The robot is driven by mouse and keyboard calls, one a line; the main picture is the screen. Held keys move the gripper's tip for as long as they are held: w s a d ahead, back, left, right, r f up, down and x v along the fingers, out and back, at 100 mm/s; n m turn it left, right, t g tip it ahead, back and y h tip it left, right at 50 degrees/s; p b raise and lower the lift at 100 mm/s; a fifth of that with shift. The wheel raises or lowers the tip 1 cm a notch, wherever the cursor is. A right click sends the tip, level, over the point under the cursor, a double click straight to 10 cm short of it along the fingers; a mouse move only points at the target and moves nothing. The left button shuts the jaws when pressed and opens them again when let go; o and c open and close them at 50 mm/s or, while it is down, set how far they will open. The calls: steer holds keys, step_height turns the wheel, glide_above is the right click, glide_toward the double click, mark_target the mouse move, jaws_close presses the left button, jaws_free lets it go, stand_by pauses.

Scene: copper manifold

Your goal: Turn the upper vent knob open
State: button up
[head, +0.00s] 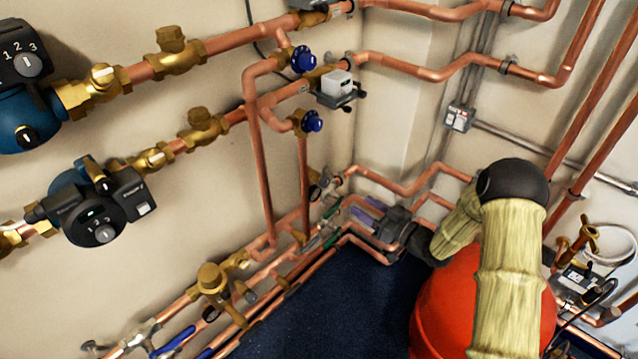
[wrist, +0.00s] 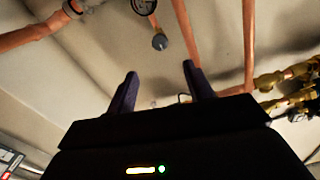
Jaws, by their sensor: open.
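Two blue round knobs sit on the copper pipework in the upper middle of the head view. The upper blue knob (head: 303,59) is on a short branch below the top pipe, and the lower blue knob (head: 312,122) is below it. No label marks either as the vent knob. My gripper (head: 364,213) is low and right of both knobs in the head view, well apart from them. In the wrist view my gripper (wrist: 160,78) has its two purple fingers spread, with nothing between them. Neither blue knob is clearly visible in the wrist view.
A white and grey box (head: 337,88) sits on the pipe near the knobs. Pumps (head: 98,205) and brass valves (head: 202,127) line the left wall. A red rounded vessel (head: 445,300) stands beneath my arm. The dark blue floor (head: 325,310) is clear. The wrist view shows a gauge (wrist: 143,5).

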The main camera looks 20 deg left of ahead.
mark_target(319, 178)
steer(key=b+x, duration=0.2)
steer(key=x, duration=1.5)
steer(key=shift+w+a+r, duration=0.1)
steer(key=shift+a, duration=0.1)
steer(key=c, duration=1)
